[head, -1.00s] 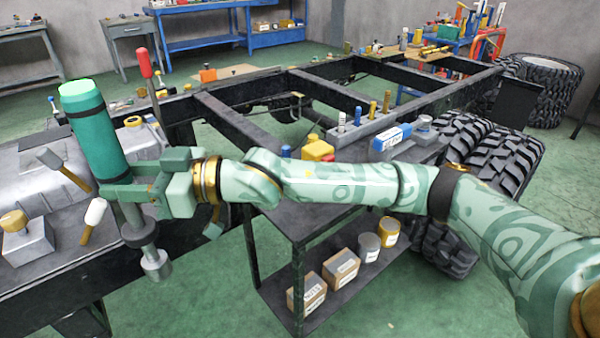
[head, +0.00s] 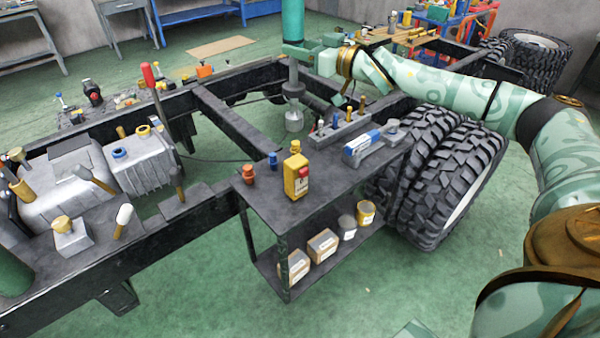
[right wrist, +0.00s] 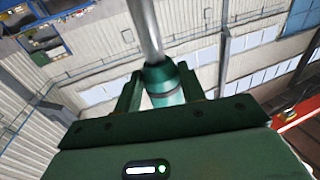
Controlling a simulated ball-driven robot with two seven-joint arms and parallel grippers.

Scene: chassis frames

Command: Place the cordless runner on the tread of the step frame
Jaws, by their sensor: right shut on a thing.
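The cordless runner (head: 292,22), a green cylinder with a grey shaft and a silver socket end, is upright in my right gripper (head: 296,48). The gripper is shut around it; its top is cut off by the picture edge. The socket end hangs in front of the chassis rails, behind the dark two-shelf stand; I cannot tell its height. In the right wrist view the runner's green part (right wrist: 165,85) and shaft show between the fingers. I cannot tell for sure which part is the step frame; a dark flat plate (head: 190,203) lies beside the near rail. My left gripper is out of view.
The stand's top (head: 262,208) holds a yellow bottle (head: 296,172), a blue-and-white box (head: 362,147) and a tool rack (head: 338,130). Big tyres (head: 440,170) stand right of it. Silver tanks (head: 75,180) and hand tools crowd the left. Green floor shows in front.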

